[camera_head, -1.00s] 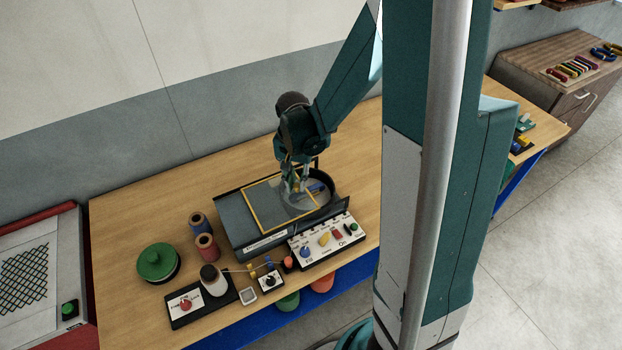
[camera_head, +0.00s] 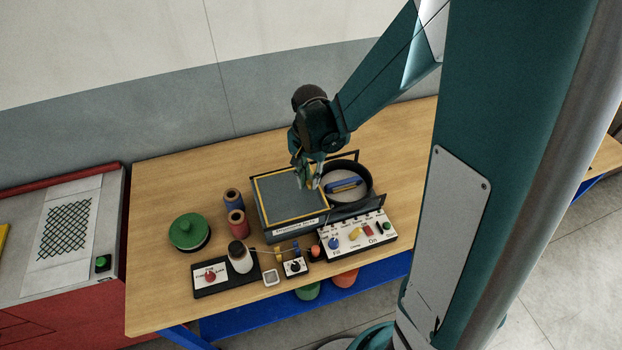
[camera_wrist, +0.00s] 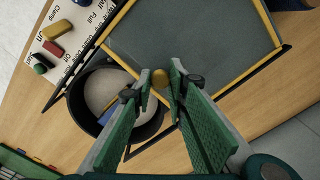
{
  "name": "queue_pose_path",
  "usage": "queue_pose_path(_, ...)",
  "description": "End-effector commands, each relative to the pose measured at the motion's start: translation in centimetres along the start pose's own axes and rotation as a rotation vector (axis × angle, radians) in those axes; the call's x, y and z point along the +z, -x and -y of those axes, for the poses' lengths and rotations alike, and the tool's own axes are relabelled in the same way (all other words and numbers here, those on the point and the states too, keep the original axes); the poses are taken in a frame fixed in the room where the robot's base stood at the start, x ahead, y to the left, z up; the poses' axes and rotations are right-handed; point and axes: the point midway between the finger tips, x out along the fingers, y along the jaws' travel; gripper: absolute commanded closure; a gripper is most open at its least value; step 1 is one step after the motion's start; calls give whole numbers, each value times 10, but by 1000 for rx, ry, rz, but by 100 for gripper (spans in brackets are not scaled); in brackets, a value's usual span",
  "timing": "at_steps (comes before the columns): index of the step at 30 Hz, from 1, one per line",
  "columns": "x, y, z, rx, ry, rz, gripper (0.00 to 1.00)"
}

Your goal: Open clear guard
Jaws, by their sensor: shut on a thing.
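The guard (camera_head: 275,197) is a flat panel with a yellow frame on the machine at mid-table. It lies left of the round dark-rimmed bowl (camera_head: 370,188), whose inside shows with a blue item (camera_head: 344,185) in it. In the wrist view the guard (camera_wrist: 200,35) fills the top, and its edge slightly overlaps the bowl (camera_wrist: 148,128). My gripper (camera_head: 309,184) is at the guard's right side. In the wrist view my gripper's (camera_wrist: 158,92) green fingers close about a small yellow knob (camera_wrist: 160,78) at the guard's edge. The exact finger contact is partly hidden.
A control panel (camera_head: 338,247) with colored knobs stands in front of the bowl. Spools (camera_head: 236,222), a green-lidded pot (camera_head: 188,231) and a switch box (camera_head: 212,277) stand to the left. The table's back left is clear.

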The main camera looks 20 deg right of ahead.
Motion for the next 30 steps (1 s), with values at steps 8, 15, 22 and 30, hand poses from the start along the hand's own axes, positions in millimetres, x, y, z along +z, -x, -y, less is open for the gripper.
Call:
queue_pose_path(8, 0, 0, 0, 0, 0, 0, 69)
queue_pose_path(15, 0, 1, 0, 0, 0, 0, 69)
queue_pose_path(22, 0, 7, 0, 0, 0, 0, 69)
queue_pose_path(30, 0, 28, 0, 0, 0, 0, 69)
